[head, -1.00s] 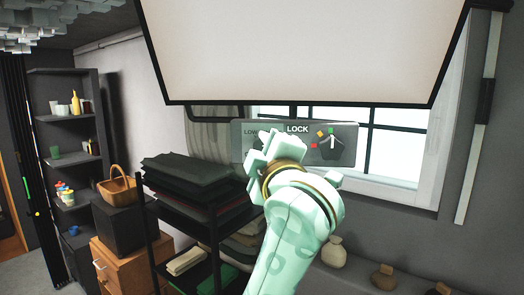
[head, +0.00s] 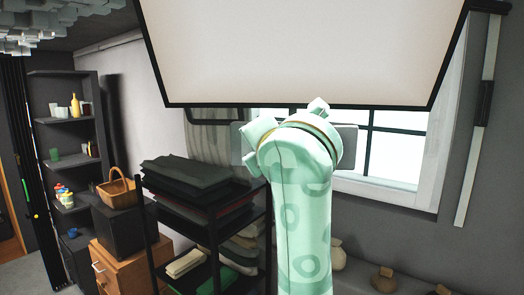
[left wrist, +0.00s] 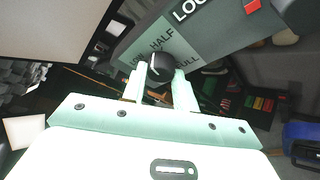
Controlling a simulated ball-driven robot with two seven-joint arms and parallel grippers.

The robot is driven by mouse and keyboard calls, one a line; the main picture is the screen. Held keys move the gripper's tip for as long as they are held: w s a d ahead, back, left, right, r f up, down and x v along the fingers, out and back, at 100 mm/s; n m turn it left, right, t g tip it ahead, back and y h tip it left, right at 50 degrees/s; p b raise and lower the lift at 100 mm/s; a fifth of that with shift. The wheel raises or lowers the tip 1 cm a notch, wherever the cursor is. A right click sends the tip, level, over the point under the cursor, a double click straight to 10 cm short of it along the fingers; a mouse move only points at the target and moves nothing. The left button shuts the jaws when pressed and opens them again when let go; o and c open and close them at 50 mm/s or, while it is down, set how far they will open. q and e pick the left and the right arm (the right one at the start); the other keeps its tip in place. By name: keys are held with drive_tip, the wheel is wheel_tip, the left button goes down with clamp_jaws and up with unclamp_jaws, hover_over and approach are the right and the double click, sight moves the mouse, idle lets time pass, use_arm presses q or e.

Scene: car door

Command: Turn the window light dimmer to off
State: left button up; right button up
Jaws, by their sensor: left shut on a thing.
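The black dimmer knob (left wrist: 160,66) is in the left wrist view, on a grey panel (left wrist: 205,45) with the words LOW, HALF and FULL around it. The knob carries a pale mark, but I cannot tell clearly which word it points to. My left gripper (left wrist: 161,80) is shut on the knob, one finger on each side. In the head view the panel (head: 348,146) sits in front of the window, and my left arm and wrist cover its middle, hiding the knob and the labels. My right gripper is in neither view.
A large pale board with a black frame (head: 300,55) hangs just above the panel. The window (head: 395,150) is behind. A black rack with folded cloths (head: 190,175) stands below left. Part of a red mark (left wrist: 251,6) shows beside the lettering on the panel.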

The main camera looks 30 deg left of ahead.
use_arm(q)
drive_tip(key=shift+s+a+f+n+t+h+b, duration=0.15)
drive_tip(key=shift+n+t+h+b, duration=1.3)
drive_tip(key=shift+n+b, duration=1.95)
drive_tip(key=shift+a+r+n+t+h+b, duration=0.15)
drive_tip(key=shift+n+t+h+b, duration=0.65)
drive_tip(key=shift+n+h+b, duration=1.9)
drive_tip(key=shift+s+a+f+n+t+h+b, duration=0.15)
drive_tip(key=shift+n+t+h+b, duration=0.9)
drive_tip(key=shift+n+b, duration=3.05)
drive_tip(key=shift+w+n+p, duration=0.1)
drive_tip(key=shift+n+p, duration=0.4)
drive_tip(key=shift+n, duration=0.1)
drive_tip(key=o, duration=1)
drive_tip(key=shift+w, duration=0.15)
